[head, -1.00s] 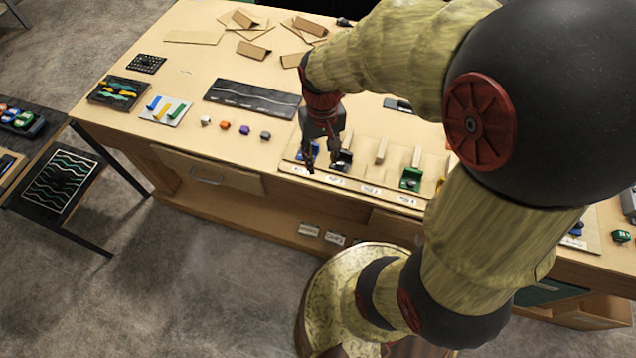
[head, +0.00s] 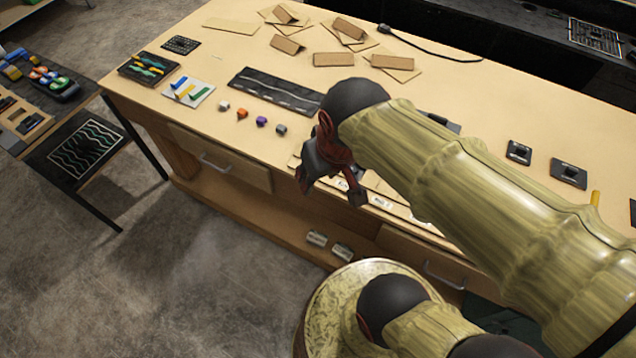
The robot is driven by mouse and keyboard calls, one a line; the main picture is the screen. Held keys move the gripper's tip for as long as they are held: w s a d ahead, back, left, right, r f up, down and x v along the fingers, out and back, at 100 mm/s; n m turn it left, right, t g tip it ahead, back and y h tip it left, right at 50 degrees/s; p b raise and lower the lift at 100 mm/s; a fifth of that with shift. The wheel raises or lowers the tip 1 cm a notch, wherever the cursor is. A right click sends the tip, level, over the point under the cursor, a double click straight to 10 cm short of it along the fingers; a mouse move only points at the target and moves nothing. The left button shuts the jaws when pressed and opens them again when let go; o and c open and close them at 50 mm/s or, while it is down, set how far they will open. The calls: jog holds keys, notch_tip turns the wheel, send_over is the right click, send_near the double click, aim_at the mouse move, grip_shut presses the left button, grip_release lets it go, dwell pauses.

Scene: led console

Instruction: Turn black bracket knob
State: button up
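The black bracket knob cannot be made out in the head view; my gripper and forearm cover the part of the board where a black bracket showed earlier. The tan board (head: 409,213) with white labels lies along the table's front edge, mostly hidden by my arm. My gripper (head: 330,188) is over the left end of this board, near the table's front edge. Its two fingertips are spread apart, with nothing visible between them. Whether it touches anything cannot be told.
Small coloured blocks (head: 242,114) lie on the table left of my gripper. A dark panel (head: 270,91) lies behind them. Folded cardboard pieces (head: 334,59) lie at the back. Black square-based parts (head: 568,173) stand at the right. Drawers (head: 215,160) are under the tabletop.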

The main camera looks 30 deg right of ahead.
jog(key=shift+s+a+r+n+t+b, duration=0.35)
jog(key=shift+a+t+b, duration=0.2)
jog(key=shift+b, duration=0.2)
jog(key=shift+s+a+f+t+b, duration=0.15)
jog(key=shift+s+a+t+b, duration=0.25)
jog(key=shift+b, duration=0.5)
jog(key=shift+w+a, duration=0.1)
jog(key=shift+w, duration=0.15)
